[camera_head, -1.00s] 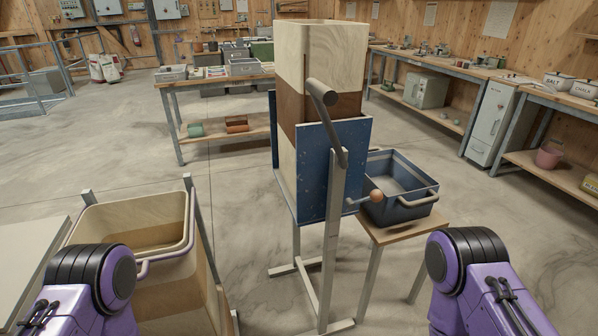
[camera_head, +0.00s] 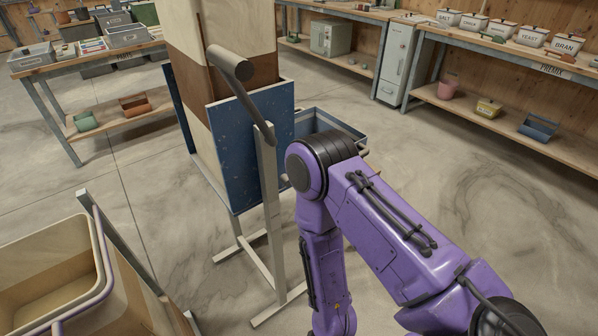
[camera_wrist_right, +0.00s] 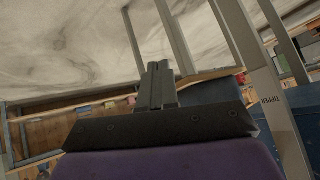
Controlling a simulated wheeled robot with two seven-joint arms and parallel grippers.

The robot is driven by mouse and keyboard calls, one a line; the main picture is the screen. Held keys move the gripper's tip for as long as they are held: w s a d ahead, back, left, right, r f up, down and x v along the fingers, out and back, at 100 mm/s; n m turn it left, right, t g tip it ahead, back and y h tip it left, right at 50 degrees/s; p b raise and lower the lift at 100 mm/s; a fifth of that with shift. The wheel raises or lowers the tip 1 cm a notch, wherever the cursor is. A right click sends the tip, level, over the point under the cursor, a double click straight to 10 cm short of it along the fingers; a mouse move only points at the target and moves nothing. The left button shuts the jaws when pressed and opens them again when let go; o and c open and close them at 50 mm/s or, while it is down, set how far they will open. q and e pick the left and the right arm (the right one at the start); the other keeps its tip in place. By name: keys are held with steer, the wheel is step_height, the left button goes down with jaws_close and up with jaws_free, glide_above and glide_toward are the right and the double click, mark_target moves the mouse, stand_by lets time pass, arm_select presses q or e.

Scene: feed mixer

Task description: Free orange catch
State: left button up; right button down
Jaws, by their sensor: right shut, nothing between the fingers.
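The tall wooden tipper box (camera_head: 190,95), with a blue panel (camera_head: 262,130) on its front and a thick grey lever (camera_head: 238,90), stands on a pale metal frame (camera_head: 272,215). The orange catch is not visible in either current view; my right arm covers the area to the right of the post. My right gripper (camera_wrist_right: 158,85) shows in the right wrist view, shut and empty, with a post marked "TIPPER" (camera_wrist_right: 270,98) to its right. In the head view that gripper is out of sight below my forearm. My left gripper is not in view.
A blue crate (camera_head: 335,128) sits behind my right arm, partly hidden. A wooden bin with a purple-grey rim (camera_head: 100,250) stands at the lower left. Benches (camera_head: 545,60) line the back. Open concrete floor (camera_head: 520,220) lies to the right.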

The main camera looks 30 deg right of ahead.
steer(key=w+a+r+m+t+h, duration=0.35)
steer(key=w+r+m+h, duration=0.4)
steer(key=w+r, duration=0.7)
steer(key=a+r+m+g+h, duration=0.1)
steer(key=a+r+m+g, duration=0.2)
steer(key=r+m, duration=0.5)
steer(key=a+r+m+g+h, duration=0.2)
steer(key=a+r+m+g, duration=0.1)
steer(key=r+m, duration=0.45)
steer(key=f+p+x, duration=0.1)
steer(key=p+x, duration=0.2)
steer(key=x, duration=0.9)
steer(key=shift+s+d, duration=0.15)
steer(key=shift+d, duration=0.15)
steer(key=shift+y, duration=0.25)
